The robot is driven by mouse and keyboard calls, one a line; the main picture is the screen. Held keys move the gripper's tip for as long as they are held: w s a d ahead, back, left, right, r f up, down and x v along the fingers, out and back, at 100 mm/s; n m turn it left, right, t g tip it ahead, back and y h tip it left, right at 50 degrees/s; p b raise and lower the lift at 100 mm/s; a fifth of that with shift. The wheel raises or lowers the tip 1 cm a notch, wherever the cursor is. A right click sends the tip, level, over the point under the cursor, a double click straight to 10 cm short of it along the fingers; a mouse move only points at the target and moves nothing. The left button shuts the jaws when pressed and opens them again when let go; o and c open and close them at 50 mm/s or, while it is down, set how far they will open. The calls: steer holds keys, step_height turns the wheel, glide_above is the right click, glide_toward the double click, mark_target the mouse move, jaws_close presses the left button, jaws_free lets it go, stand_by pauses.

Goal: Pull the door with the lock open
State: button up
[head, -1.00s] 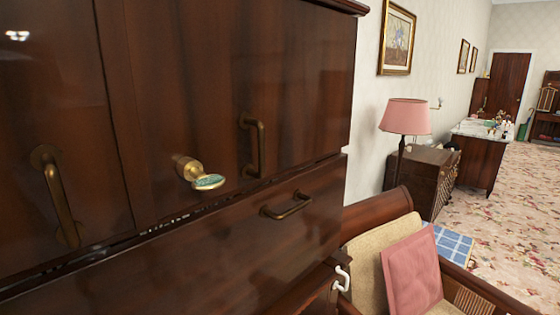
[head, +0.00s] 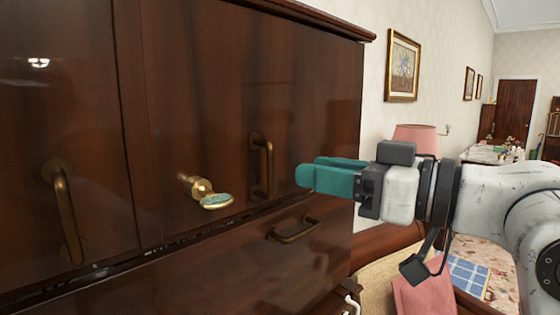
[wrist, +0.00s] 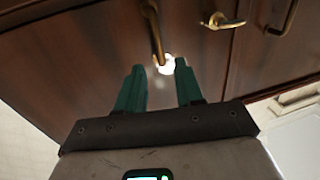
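The door with the lock (head: 230,90) is the dark, glossy wooden upper-right cabinet door, and it is closed. A brass bar handle (head: 267,168) stands upright to the right of the lock. My gripper (head: 310,174) has teal fingers and is to the right of this handle, pointing at the cabinet and apart from it. In the wrist view my gripper (wrist: 160,70) is open and empty, with the handle (wrist: 155,32) ahead between its fingertips. The lock (wrist: 222,21) shows beside it.
A second closed door (head: 50,110) with its own handle (head: 67,215) is on the left. A drawer handle (head: 293,230) sits below. A pink cushion (head: 425,290) on a chair and a pink lamp (head: 416,138) stand to the right, behind my arm.

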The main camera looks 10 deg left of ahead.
mark_target(281, 165)
steer(key=p+x, duration=0.1)
steer(key=x, duration=0.6)
steer(key=shift+c, duration=0.2)
jaws_close()
stand_by(1.2)
